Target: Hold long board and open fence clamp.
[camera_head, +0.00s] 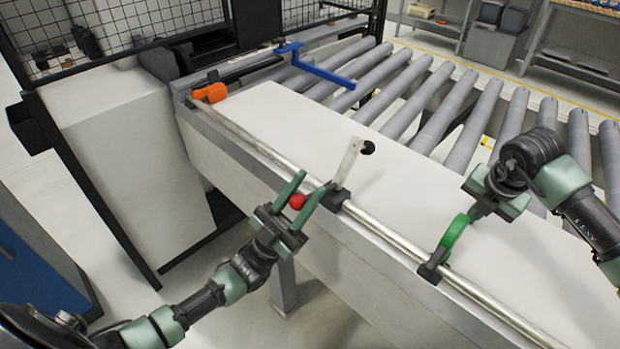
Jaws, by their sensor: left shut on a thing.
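The long white board (290,125) lies flat along the metal fence rail (385,232), partly over the rollers. My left gripper (309,188) is at the outer side of the rail, its green fingers on either side of a red knob (297,201), shut on it. Just beyond it, a pale upright lever (347,163) with a black knob stands at a black block on the rail. A bright green curved handle (455,236) rises from another black block (431,272) on the rail. My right gripper (475,212) is beside the handle, low over the board; its fingertips are unclear.
Grey rollers (465,125) run behind the board. A blue bar (318,70) and an orange piece (210,93) are at the board's far left end. A white machine cabinet (130,160) and wire fence panels stand at left.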

